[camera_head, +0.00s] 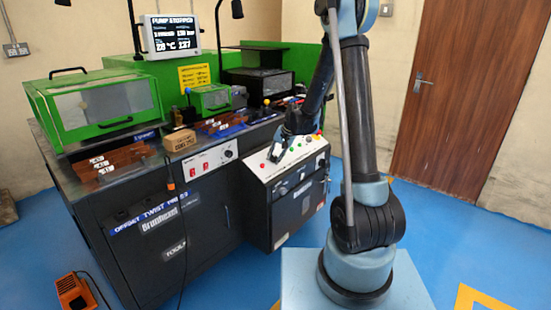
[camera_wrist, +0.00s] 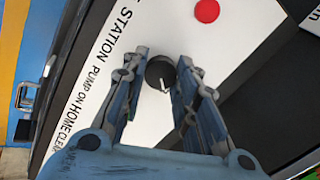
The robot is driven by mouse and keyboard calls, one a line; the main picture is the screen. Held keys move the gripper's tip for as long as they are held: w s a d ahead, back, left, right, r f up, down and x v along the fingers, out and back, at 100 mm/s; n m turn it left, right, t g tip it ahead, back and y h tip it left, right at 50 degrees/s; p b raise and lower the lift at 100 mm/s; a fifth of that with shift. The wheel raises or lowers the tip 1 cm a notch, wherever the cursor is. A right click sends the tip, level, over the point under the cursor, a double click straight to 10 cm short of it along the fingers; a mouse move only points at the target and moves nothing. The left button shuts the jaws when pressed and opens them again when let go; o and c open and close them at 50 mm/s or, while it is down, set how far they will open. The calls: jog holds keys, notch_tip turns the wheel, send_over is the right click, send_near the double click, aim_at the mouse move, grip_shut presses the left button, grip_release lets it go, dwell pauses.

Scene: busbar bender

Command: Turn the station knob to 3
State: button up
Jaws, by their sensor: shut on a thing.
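The station knob (camera_wrist: 158,71) is a round black knob with a white pointer mark, on the white control panel (camera_wrist: 112,25) beside the printed word STATION. My gripper (camera_wrist: 162,60) has one finger on each side of the knob and is shut on it. The pointer mark points toward the bottom of the wrist view, slightly right. No scale numbers around the knob can be read. In the head view my gripper (camera_head: 279,148) is at the sloped control panel (camera_head: 300,155), and the knob is hidden there.
A red button (camera_wrist: 207,10) lies beyond the right finger. In the head view, a monitor (camera_head: 171,36) reading PUMP STOPPED stands behind the bench. A cardboard box (camera_head: 180,140) and a green guarded machine (camera_head: 95,105) sit left of my arm.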

jog(key=shift+w+d+m, duration=0.1)
jog(key=shift+d+m, duration=0.05)
jog(key=shift+m, duration=0.35)
jog(key=o, duration=1.1)
jog(key=shift+v, duration=5.95)
